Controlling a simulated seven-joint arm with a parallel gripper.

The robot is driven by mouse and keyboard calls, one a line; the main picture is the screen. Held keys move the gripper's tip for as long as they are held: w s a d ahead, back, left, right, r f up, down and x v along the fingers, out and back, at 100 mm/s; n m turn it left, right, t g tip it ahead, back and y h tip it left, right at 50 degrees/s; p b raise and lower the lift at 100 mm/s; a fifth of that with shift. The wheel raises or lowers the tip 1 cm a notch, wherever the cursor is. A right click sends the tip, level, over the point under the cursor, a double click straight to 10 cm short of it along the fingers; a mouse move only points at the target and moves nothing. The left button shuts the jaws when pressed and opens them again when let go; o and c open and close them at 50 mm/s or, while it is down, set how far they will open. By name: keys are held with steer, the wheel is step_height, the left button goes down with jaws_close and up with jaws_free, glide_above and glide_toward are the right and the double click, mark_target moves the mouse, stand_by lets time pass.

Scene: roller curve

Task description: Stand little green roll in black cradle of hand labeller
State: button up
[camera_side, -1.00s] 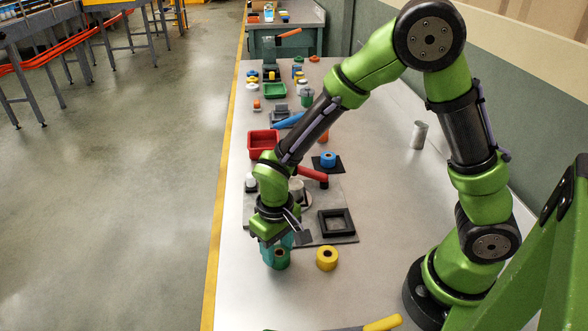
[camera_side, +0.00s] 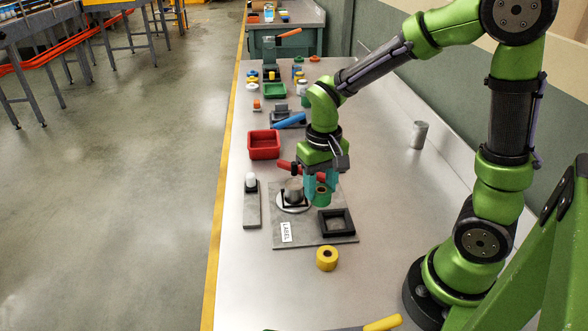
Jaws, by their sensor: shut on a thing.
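The little green roll (camera_side: 322,197) is upright between the teal fingers of my gripper (camera_side: 321,187). My gripper is shut on it and holds it up over the labeller, just behind the black cradle (camera_side: 337,235). The cradle is a square black frame, and its inside looks empty. It lies on the right part of the hand labeller's grey base plate (camera_side: 300,237), which carries a white LABEL tag (camera_side: 286,232). A grey cylinder on a pale disc (camera_side: 292,207) stands left of the roll. The labeller's red handle (camera_side: 286,166) is partly hidden by my gripper.
A yellow roll (camera_side: 327,258) stands in front of the plate. A grey block with a white knob (camera_side: 251,205) lies to the left, and a red bin (camera_side: 264,145) stands behind. A grey cylinder (camera_side: 419,135) stands at the right. The front table area is mostly clear.

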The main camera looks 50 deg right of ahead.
steer(key=shift+m, duration=0.3)
steer(key=shift+s+d+f, duration=0.45)
steer(key=shift+d+f, duration=0.15)
steer(key=shift+f, duration=0.5)
steer(key=shift+s+d+f, duration=0.4)
steer(key=shift+d+f, duration=0.15)
steer(key=shift+f, duration=0.5)
steer(key=shift+s+d+f, duration=0.45)
steer(key=shift+d+f, duration=0.15)
steer(key=shift+f, duration=0.5)
steer(key=shift+f, duration=1.1)
steer(key=o, duration=1.1)
steer(key=shift+o, duration=0.4)
steer(key=shift+o, duration=1.4)
steer(key=shift+s, duration=0.1)
step_height(320, 180, up, 9)
